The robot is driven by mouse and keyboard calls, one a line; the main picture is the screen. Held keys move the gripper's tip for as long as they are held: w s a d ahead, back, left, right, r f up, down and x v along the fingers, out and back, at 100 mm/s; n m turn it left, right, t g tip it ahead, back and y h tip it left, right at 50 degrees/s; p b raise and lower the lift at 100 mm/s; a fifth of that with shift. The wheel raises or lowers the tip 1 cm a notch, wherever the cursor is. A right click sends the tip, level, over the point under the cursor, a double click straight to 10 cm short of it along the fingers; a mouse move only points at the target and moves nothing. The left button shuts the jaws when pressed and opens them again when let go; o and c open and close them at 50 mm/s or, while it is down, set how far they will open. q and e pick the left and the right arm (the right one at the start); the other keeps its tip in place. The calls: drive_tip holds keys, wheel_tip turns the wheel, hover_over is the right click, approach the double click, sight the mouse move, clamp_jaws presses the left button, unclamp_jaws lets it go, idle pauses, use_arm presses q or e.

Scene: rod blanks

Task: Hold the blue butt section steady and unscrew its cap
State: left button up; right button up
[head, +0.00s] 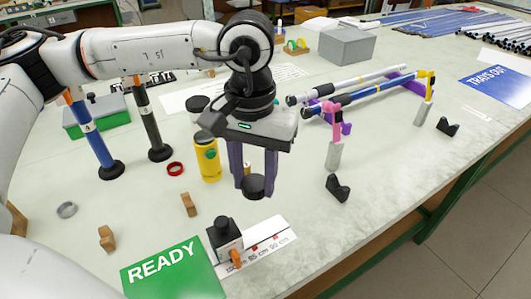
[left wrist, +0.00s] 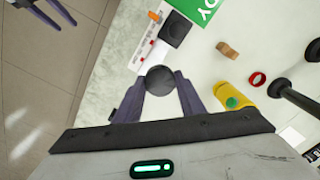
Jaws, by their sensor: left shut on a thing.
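My left gripper (head: 254,188) points down over the middle of the table, shut on a dark round cap-like piece (head: 253,187). The piece shows as a dark disc between the fingertips in the left wrist view (left wrist: 160,79). It looks held above the table and apart from any rod. A blue rod section (head: 372,98) lies on supports at the right, its black end (head: 309,112) toward the gripper. Another blue rod (head: 95,140) stands upright in a black base at the left. My right gripper (left wrist: 42,10) shows at the left wrist view's top left, fingers apart and apparently empty.
A black block with an orange part (head: 225,238) stands on a marked strip by the green READY mat (head: 172,272). A yellow bottle (head: 207,160), red ring (head: 175,169) and wooden block (head: 189,204) are nearby. A pink clamp (head: 333,128) stands right.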

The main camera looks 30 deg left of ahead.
use_arm(q)
drive_tip(key=n, duration=0.1)
drive_tip(key=w+n, duration=0.1)
drive_tip(key=n, duration=0.2)
drive_tip(key=shift+w+a+r, duration=0.15)
drive_tip(key=shift+a+r, duration=0.15)
drive_tip(key=shift+r, duration=0.1)
drive_tip(key=w+a+r+n, duration=0.2)
drive_tip(key=w+n, duration=0.1)
drive_tip(key=n, duration=0.9)
drive_tip(key=r+m, duration=0.2)
drive_tip(key=m, duration=3.1)
hover_over(232, 179)
wheel_tip(232, 179, down, 18)
drive_tip(key=shift+r, duration=0.1)
use_arm(e)
drive_tip(key=shift+s+a+f, duration=0.15)
drive_tip(key=shift+s+f, duration=0.1)
drive_tip(key=shift+s, duration=0.3)
